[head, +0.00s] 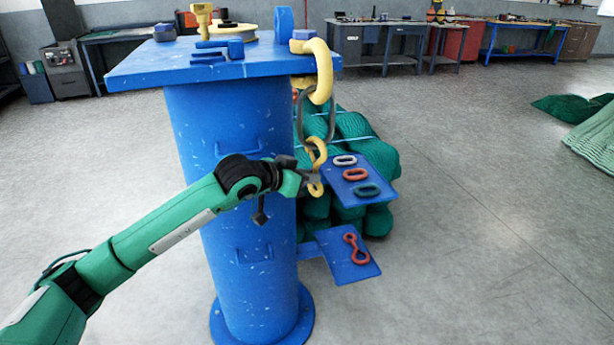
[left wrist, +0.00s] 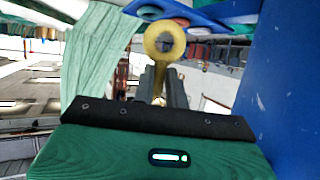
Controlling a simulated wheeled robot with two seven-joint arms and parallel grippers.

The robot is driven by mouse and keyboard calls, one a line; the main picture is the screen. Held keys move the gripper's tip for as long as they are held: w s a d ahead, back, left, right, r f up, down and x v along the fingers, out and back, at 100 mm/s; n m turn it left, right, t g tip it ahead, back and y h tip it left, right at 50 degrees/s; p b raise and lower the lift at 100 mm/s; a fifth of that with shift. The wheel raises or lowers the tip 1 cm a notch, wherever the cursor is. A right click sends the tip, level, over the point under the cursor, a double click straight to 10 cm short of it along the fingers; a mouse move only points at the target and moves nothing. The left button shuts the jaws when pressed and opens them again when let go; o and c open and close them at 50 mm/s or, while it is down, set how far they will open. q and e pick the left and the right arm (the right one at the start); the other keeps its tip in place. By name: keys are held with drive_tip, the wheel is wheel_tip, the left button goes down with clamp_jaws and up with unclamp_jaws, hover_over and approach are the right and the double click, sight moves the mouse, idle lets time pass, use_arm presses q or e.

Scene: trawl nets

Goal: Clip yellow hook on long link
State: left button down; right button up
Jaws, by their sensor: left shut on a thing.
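A small yellow hook (head: 319,148) stands upright in front of the blue post's right side. My left gripper (head: 313,180) is shut on its lower part. In the left wrist view, the round yellow end (left wrist: 151,41) of the hook shows just beyond my fingers (left wrist: 160,88). A long dark grey link (head: 302,119) hangs from a big yellow hook (head: 322,66) at the table's corner. The small hook's top overlaps the link's lower end in the head view; I cannot tell whether it is around the link or only beside it. My right gripper is not in view.
A blue shelf (head: 327,190) beside the post holds white, red and green links. A lower blue shelf (head: 359,275) holds a red figure-eight piece (head: 356,249). Green nets (head: 345,130) are piled behind. The blue tabletop (head: 140,65) is above my gripper.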

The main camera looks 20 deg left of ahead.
use_arm(q)
drive_tip(key=c, duration=1.3)
unclamp_jaws()
drive_tip(key=shift+r, duration=0.1)
drive_tip(key=shift+c, duration=0.2)
drive_tip(key=v, duration=1.3)
drive_tip(key=shift+s+a+b, duration=0.2)
drive_tip(key=shift+s+b, duration=0.15)
drive_tip(key=shift+b, duration=0.05)
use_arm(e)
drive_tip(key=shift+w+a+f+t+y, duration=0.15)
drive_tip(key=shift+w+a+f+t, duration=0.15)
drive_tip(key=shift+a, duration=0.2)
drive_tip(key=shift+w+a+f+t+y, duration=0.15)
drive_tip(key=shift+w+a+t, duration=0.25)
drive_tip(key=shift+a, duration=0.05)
